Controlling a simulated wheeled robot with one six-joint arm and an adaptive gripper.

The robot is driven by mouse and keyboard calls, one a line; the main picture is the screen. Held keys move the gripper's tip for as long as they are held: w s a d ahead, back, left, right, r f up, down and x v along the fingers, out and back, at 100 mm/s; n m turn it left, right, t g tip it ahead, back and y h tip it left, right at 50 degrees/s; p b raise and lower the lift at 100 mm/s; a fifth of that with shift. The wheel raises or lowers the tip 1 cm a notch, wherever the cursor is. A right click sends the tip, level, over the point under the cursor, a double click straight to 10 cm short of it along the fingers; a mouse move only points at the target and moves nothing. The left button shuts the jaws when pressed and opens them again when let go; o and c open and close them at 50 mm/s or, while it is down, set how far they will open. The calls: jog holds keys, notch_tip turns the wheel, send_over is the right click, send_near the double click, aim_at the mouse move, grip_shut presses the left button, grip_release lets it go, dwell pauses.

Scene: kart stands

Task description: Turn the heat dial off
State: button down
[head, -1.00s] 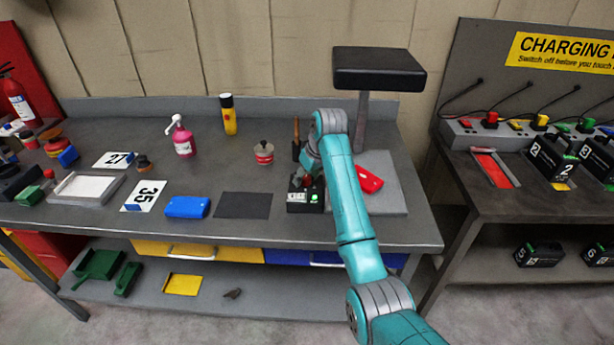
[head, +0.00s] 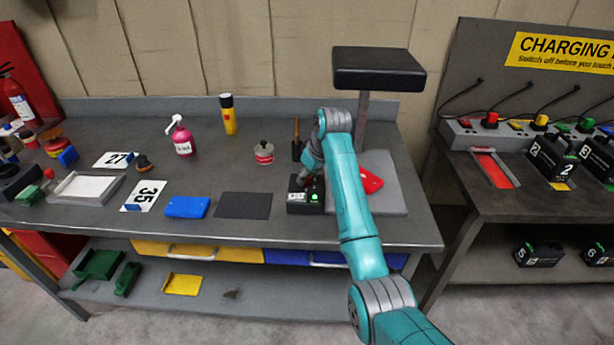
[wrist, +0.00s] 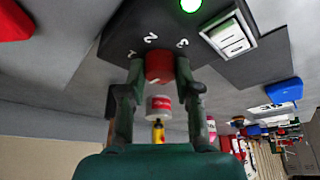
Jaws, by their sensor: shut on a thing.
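The black control box (head: 304,202) stands on the bench, left of the grey plate, with a lit green lamp (head: 314,197). In the wrist view the box top (wrist: 200,15) carries white numbers, the lit green lamp (wrist: 190,5) and a white switch panel (wrist: 230,38). The red heat dial (wrist: 160,66) sits among the numbers, between my fingers. My gripper (wrist: 155,80) is shut on the dial, one finger on each side. In the head view my gripper (head: 304,181) is over the box and mostly hides the dial.
A red object (head: 370,181) lies on the grey plate (head: 388,197) right of my arm, below a black-topped post (head: 378,68). A dark mat (head: 243,205) lies left of the box. A red-banded tin (head: 264,153) stands behind.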

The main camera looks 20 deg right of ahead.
jog(key=c, duration=0.8)
grip_release()
jog(key=v, duration=0.6)
jog(key=shift+s+r, duration=0.1)
jog(key=shift+r, duration=0.3)
jog(key=shift+s+d+r, duration=0.15)
jog(key=shift+r, duration=0.15)
